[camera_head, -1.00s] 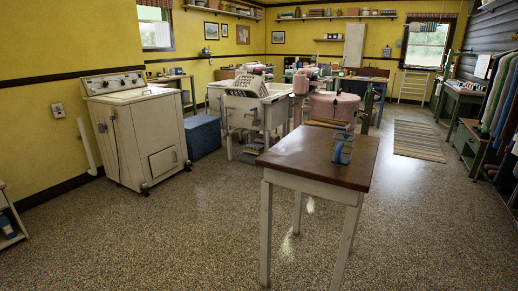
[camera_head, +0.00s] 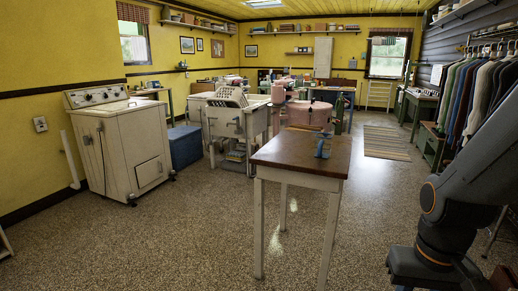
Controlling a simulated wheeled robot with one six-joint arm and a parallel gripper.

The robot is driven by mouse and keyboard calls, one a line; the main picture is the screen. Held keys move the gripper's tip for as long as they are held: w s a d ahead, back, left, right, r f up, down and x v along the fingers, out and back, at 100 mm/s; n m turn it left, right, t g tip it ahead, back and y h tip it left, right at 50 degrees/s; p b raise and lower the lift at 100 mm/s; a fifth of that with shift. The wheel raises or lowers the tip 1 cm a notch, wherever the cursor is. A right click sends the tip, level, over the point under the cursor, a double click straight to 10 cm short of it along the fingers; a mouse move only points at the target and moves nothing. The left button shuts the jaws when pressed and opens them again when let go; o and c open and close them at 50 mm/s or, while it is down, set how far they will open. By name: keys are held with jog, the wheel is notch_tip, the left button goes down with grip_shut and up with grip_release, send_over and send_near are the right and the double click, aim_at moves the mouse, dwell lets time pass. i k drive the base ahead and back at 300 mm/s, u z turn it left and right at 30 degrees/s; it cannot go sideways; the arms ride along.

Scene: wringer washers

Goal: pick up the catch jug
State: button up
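A small blue object (camera_head: 322,148) stands on the brown top of the white-legged table (camera_head: 277,153) in the middle of the room. It may be the catch jug, but it is too small to make out a handle or spout for sure. My dark grey arm comes in at the right edge and bends down to the lower right, well apart from the table. Its gripper end cannot be made out, so nothing shows of its fingers.
Behind the table stand pink tubs (camera_head: 307,115) and a white wringer washer (camera_head: 236,122). A cream stove-like washer (camera_head: 122,140) and a blue chest (camera_head: 185,146) stand left. Clothes (camera_head: 470,92) hang at the right. The speckled floor is open around the table, with a striped mat (camera_head: 386,143) behind.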

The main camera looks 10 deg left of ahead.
aim_at(322, 147)
jog(key=u, duration=0.3)
jog(key=i, duration=1.85)
